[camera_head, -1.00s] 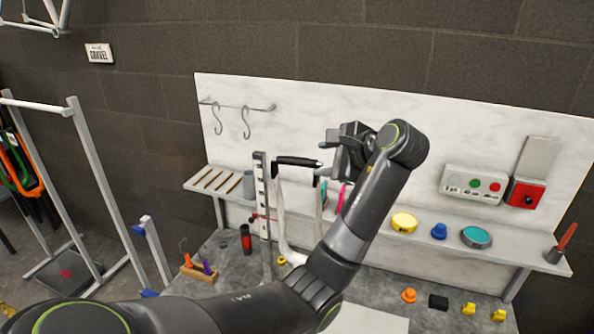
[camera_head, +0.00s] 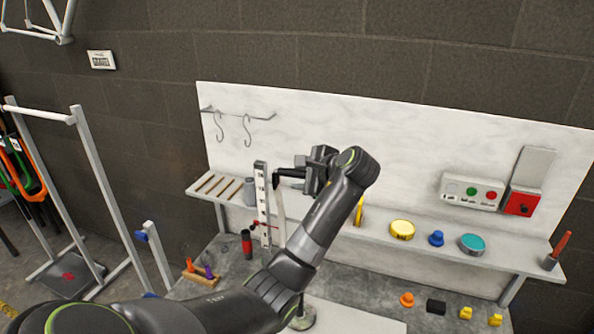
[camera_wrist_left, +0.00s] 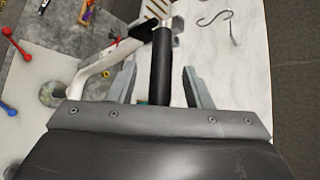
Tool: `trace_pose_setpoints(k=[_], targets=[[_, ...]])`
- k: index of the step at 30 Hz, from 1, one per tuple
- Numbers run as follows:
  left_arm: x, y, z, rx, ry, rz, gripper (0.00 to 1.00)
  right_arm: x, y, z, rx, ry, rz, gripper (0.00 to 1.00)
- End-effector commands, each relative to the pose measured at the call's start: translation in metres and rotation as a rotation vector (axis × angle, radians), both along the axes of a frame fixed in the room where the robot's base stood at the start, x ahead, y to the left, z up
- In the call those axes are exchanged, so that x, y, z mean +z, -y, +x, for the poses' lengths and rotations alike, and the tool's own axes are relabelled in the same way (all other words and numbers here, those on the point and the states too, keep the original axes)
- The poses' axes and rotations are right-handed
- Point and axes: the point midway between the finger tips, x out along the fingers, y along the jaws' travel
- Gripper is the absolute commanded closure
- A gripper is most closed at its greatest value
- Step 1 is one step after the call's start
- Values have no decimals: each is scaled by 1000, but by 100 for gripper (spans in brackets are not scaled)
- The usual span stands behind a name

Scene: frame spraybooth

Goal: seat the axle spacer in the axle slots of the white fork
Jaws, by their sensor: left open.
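The axle spacer (camera_head: 289,172) is a black cylinder lying level at the top of the white fork (camera_head: 279,205). In the left wrist view the spacer (camera_wrist_left: 160,68) runs lengthwise between my finger tips, and a fork leg (camera_wrist_left: 92,72) bends away to the left with a dark tip close to the spacer. Whether the spacer sits fully in the slots cannot be told. My left gripper (camera_head: 303,172) is open, its fingers (camera_wrist_left: 160,88) on either side of the spacer with gaps. My arm hides much of the fork. My right gripper is not in view.
A marked upright post (camera_head: 262,205) stands just left of the fork. A shelf (camera_head: 375,235) with a yellow tin (camera_head: 402,230), a blue knob (camera_head: 436,238) and a teal tin (camera_head: 472,243) runs behind. A white panel with hooks (camera_head: 247,130) backs it. Small parts lie on the bench at right.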

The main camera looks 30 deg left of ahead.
Motion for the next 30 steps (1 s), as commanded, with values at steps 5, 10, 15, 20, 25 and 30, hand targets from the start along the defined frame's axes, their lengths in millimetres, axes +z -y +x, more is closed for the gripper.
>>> trace_pose_setpoints(k=[5,10,15,20,25,30], targets=[[0,0,0,0,0,0,61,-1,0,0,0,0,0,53],[0,0,0,0,0,0,83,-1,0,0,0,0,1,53],[0,0,0,0,1,1,100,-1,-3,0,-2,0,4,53],[0,0,0,0,1,1,100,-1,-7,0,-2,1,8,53],[9,0,1,0,5,2,100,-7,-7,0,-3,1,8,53],[37,0,1,0,8,3,100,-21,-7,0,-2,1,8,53]])
